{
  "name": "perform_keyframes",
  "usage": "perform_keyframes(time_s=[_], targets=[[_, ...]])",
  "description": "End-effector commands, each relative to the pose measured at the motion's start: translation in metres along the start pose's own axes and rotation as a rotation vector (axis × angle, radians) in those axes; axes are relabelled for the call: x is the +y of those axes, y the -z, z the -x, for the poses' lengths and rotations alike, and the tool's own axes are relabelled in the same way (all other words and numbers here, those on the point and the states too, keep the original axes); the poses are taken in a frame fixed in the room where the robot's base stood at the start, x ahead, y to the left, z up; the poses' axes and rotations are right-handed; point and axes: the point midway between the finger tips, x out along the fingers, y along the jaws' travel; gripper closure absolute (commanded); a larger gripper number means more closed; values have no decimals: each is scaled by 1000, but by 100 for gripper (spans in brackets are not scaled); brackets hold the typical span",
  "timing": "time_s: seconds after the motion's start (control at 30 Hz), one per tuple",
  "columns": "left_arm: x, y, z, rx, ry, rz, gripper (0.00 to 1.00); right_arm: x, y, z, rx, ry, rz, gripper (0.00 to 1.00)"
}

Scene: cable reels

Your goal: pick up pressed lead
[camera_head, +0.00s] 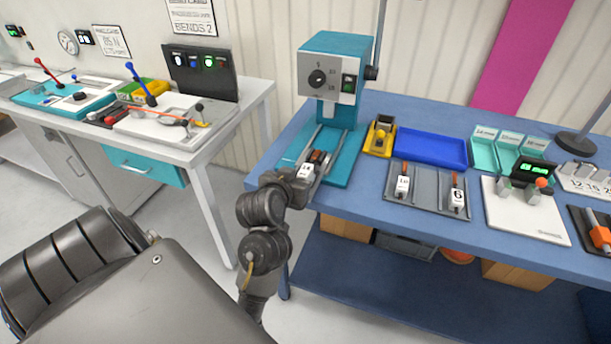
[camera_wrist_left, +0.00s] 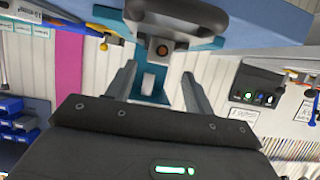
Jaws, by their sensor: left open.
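The teal press (camera_head: 335,75) stands at the left end of the blue bench. A small white block (camera_head: 306,171) with a dark and orange part (camera_head: 318,157) sits low in the press, between its rails; I take this to be the lead, but it is small and partly covered. My left gripper (camera_head: 303,183) is at the front of the press, right by the white block. In the left wrist view my two fingers (camera_wrist_left: 160,88) stand apart, with the white piece (camera_wrist_left: 149,83) seen between them and nothing clamped. My right gripper is not in view.
Right of the press are a yellow holder (camera_head: 380,137), a blue tray (camera_head: 430,147) and a grey tray (camera_head: 428,208) with two numbered orange-and-white leads. A white board (camera_head: 525,220) lies farther right. A white bench (camera_head: 190,150) stands left, across a gap.

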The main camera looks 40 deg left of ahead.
Motion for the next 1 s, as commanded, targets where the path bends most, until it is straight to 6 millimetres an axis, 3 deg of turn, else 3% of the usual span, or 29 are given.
perform_keyframes(time_s=[0.4,0.7,1.0], targets=[[2,-2,-48,1,0,-3,47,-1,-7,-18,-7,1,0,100],[3,0,-52,1,0,-1,47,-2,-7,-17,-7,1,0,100],[3,0,-52,1,0,-1,87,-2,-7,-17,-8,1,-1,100]])
